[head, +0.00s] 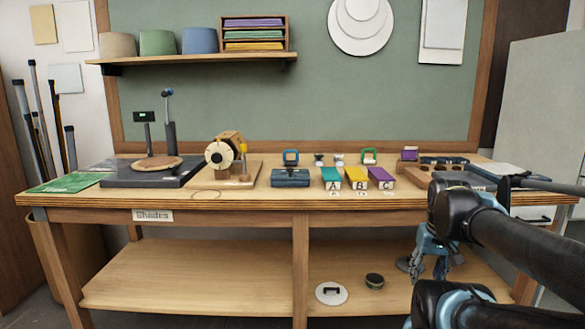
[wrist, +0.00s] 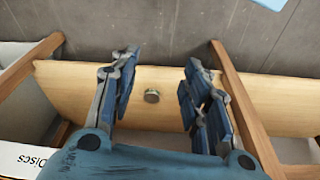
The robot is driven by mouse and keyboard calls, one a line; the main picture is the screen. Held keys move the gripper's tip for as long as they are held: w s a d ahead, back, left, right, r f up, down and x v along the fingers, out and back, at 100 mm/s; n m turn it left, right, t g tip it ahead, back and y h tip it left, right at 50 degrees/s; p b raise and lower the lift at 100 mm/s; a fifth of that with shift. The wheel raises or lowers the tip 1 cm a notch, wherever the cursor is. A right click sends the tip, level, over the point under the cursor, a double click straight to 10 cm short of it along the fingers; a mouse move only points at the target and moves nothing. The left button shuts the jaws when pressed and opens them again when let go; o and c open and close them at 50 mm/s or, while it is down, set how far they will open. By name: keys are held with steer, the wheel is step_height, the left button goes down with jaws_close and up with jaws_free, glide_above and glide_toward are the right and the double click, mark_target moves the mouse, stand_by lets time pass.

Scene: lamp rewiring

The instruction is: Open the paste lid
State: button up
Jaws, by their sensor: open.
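A small round tin (head: 374,281) with a dark top stands upright on the lower shelf of the bench, right of the centre leg. It looks like the paste tin, with its lid on; no lettering is readable. In the wrist view the tin (wrist: 151,96) shows small, between my fingers but beyond them. My gripper (wrist: 160,68) is open and empty, its two blue-grey fingers wide apart, touching nothing. In the head view my gripper (head: 428,264) hangs in front of the shelf, right of the tin.
A white disc with a black handle (head: 331,293) lies on the lower shelf (head: 190,275), left of the tin. Wooden legs (wrist: 232,90) flank the shelf in the wrist view. The worktop (head: 110,197) above holds tools and coloured boxes. The shelf's left half is clear.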

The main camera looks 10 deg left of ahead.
steer(key=w+a+r+n+y, duration=0.1)
steer(key=w+a+r+n, duration=0.15)
steer(key=w+r, duration=0.3)
steer(key=w+a+r+n, duration=0.1)
steer(key=w+a+r, duration=0.3)
steer(key=r, duration=0.2)
step_height(320, 180, up, 22)
steer(key=r+n+y, duration=0.1)
steer(key=n+y, duration=0.2)
steer(key=n, duration=0.5)
glide_above(291, 169)
steer(key=s+d, duration=0.3)
steer(key=d, duration=0.3)
steer(key=x, duration=1.7)
steer(key=shift+s+f, duration=0.2)
steer(key=shift+f, duration=0.1)
steer(key=shift+c, duration=0.3)
jaws_close()
